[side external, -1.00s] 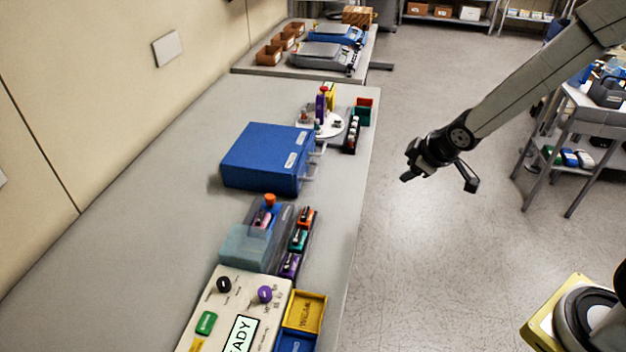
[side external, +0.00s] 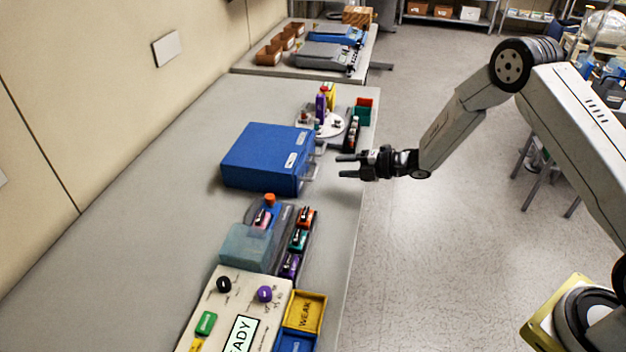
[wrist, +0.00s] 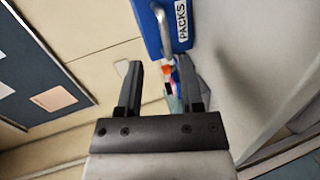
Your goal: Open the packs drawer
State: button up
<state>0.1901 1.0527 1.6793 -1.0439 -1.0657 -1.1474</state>
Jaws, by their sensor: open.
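The blue drawer box (side external: 262,155) stands on the bench, with two white labels and pale bar handles on its right-hand front. The label text is too small to read in the side view. In the wrist view, the label PACKS (wrist: 181,20) shows on a blue front at the top, with a metal bar handle (wrist: 162,28) to its left. My gripper (side external: 340,166) is open and empty, just right of the box's handles, with its fingers pointing at the box front. In the wrist view my gripper (wrist: 157,68) has its fingertips below the handle, apart from it. The drawers look shut.
A round white stand (side external: 330,127) with bottles and a rack (side external: 353,134) stand behind the box. A clear blue-green block (side external: 246,245) and small coloured items (side external: 300,240) lie in front. A cream panel (side external: 225,310) is nearer.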

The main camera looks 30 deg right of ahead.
aim_at(315, 170)
jog(key=shift+s+a+f+n+y, duration=0.15)
jog(key=shift+a+f+n+y, duration=0.1)
jog(key=shift+f+n+y, duration=0.45)
jog(key=shift+a+r, duration=0.1)
jog(key=shift+r, duration=0.05)
jog(key=shift+x, duration=3.85)
grip_shut()
